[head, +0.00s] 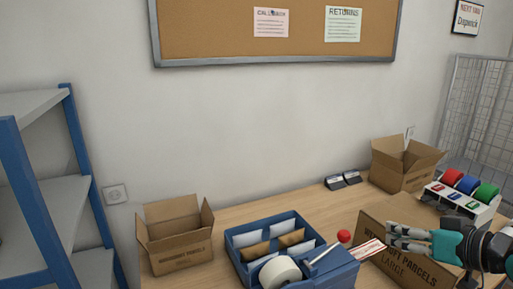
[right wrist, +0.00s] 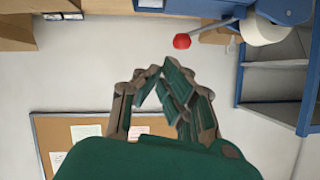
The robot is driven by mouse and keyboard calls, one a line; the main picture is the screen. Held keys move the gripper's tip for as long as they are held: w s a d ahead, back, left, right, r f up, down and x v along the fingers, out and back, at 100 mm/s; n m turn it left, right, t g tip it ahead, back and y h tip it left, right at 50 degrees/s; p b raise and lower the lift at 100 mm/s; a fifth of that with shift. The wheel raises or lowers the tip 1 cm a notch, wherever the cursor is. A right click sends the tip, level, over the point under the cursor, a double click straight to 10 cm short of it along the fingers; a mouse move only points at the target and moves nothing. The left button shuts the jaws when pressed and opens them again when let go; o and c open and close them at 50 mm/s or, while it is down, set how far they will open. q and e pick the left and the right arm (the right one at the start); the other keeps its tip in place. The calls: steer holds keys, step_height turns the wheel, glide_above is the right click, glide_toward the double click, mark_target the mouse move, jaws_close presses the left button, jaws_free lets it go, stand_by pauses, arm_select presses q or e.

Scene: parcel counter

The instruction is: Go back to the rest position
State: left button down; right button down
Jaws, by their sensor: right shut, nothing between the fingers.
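My right gripper (head: 393,237) comes in from the right edge in the head view, in front of the large cardboard box (head: 375,236) marked "LARGE". Its fingers point left and are closed with nothing between them. In the right wrist view the same gripper (right wrist: 165,78) shows its fingertips together and empty. I cannot tell whether it touches the large box. My left gripper is not in view.
The wooden counter (head: 245,210) holds a blue organizer (head: 345,272) with envelopes and a red-knobbed lever (head: 344,237). Open boxes stand at left (head: 178,238) and back right (head: 400,168). A tape dispenser (head: 462,199) stands at right. Blue shelving (head: 75,135) stands left.

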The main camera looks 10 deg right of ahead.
steer(key=s+a+f+g+h, duration=0.15)
steer(key=s+f, duration=0.25)
steer(key=f, duration=0.7)
steer(key=s+a+f+g+h, duration=0.15)
steer(key=s+f, duration=0.25)
steer(key=f, duration=0.6)
steer(key=s+a+f+g+h, duration=0.1)
steer(key=s+a+f+g, duration=0.2)
steer(key=s+a+f, duration=0.3)
steer(key=s+a+f+g+h, duration=0.1)
steer(key=s+a+f+g, duration=0.1)
steer(key=s+a+f, duration=0.35)
steer(key=s+d+f+g+b, duration=0.1)
steer(key=s+f, duration=0.1)
steer(key=f, duration=1)
steer(key=s+d+f+g, duration=0.1)
steer(key=f, duration=1.2)
steer(key=s+d+f+b, duration=0.1)
steer(key=s+d+f, duration=0.2)
steer(key=s+f, duration=1.4)
steer(key=shift+s+f+n+g, duration=0.3)
steer(key=shift+f+n+g, duration=0.1)
steer(key=shift+f, duration=0.4)
